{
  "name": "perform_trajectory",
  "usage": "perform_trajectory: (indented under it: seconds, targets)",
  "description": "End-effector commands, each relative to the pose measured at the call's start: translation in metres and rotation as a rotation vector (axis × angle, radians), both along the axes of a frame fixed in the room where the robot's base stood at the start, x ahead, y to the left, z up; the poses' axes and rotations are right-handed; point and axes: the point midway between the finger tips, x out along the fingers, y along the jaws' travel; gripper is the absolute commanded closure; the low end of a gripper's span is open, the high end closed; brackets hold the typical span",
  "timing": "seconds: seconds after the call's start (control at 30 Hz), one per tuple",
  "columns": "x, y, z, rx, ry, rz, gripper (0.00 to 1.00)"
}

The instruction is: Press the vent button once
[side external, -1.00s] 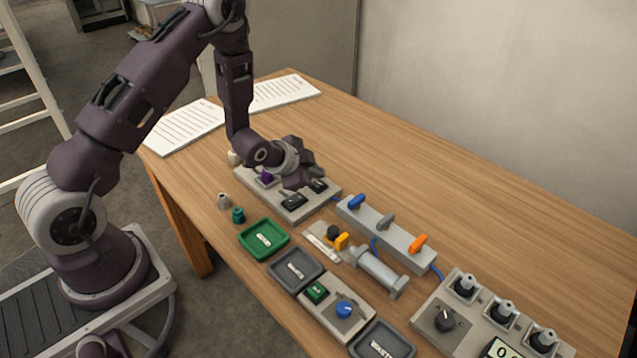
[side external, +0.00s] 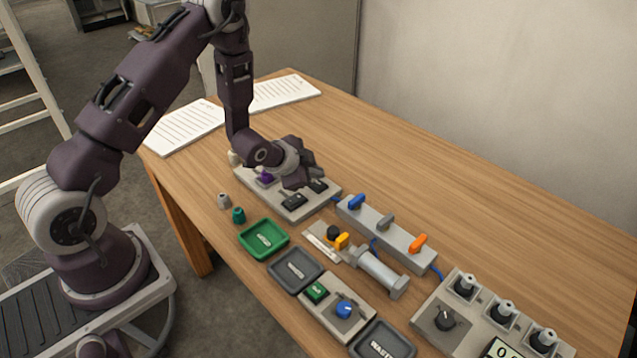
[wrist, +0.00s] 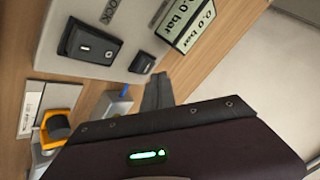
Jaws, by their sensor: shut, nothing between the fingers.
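No label reading "vent" is legible, so I cannot tell which control is the vent button. My gripper (side external: 303,182) is shut and empty above the panel's right part and hides some of it. In the wrist view the fingers (wrist: 157,92) are together, beside the panel (wrist: 68,20), with a large rocker switch (wrist: 89,45) and a smaller black switch (wrist: 142,62) in sight. I cannot tell whether the fingers touch anything.
A green button (side external: 316,292) and a blue knob (side external: 344,309) sit on another box. A grey block with blue, grey and orange levers (side external: 398,243) stands right of the panel. A green tray (side external: 250,250) and grey trays lie in front. The table's back right is clear.

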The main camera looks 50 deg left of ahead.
Motion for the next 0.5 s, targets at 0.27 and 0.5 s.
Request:
perform_trajectory:
  seconds: [0.27,0.5]
  targets:
    - [-0.0004,0.0000,-0.0060,0.000,0.001,0.000,1.00]
    - [-0.0001,0.0001,-0.0087,-0.001,0.000,0.001,1.00]
